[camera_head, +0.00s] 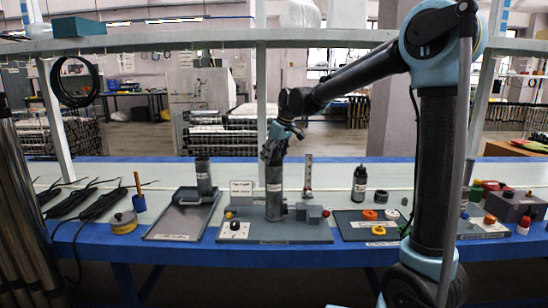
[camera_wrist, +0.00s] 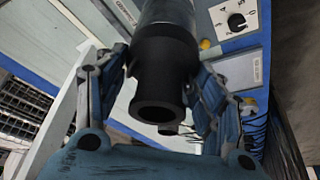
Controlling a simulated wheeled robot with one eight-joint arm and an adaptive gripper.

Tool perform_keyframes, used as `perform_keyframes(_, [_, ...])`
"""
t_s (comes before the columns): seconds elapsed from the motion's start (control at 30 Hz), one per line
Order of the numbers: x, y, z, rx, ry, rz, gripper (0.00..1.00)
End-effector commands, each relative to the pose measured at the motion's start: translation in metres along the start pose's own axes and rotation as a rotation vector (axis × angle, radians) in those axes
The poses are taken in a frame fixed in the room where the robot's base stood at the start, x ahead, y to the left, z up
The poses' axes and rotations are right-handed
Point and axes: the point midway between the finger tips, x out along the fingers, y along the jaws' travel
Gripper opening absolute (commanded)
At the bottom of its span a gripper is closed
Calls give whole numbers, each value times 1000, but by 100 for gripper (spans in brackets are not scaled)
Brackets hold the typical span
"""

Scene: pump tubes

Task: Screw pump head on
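The black pump head (camera_wrist: 160,62) fills the middle of the wrist view, with a round hollow end facing the camera. It sits in line with a dark grey pump tube (camera_wrist: 168,12); whether it is seated or threaded on cannot be told. My gripper (camera_wrist: 163,85) has a finger on each side of the pump head, apparently pressed against it. In the head view, the tube (camera_head: 274,190) stands upright on a grey base plate (camera_head: 290,235), with my gripper (camera_head: 274,148) at its top end. The fingers are small and partly blurred there.
A second dark cylinder (camera_head: 204,177) stands in a grey tray (camera_head: 172,225) to the left. A ruler-like upright (camera_head: 308,172), a white sign (camera_head: 241,187) and a dial (camera_head: 235,229) are close to the tube. A black bottle (camera_head: 360,184) and coloured rings (camera_head: 370,214) are to the right.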

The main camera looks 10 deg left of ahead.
Motion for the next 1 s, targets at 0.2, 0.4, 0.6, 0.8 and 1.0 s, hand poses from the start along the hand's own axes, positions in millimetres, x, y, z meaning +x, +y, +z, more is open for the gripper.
perform_keyframes(0.2, [0, 0, 0, 1, 0, 0, 34])
perform_keyframes(0.4, [0, 0, 0, 1, 0, 0, 86])
perform_keyframes(0.6, [0, 0, 0, 1, 0, 0, 86])
perform_keyframes(0.8, [-2, 0, 0, 1, 0, 0, 86])
perform_keyframes(1.0, [-22, 0, 0, 1, 0, 0, 86])
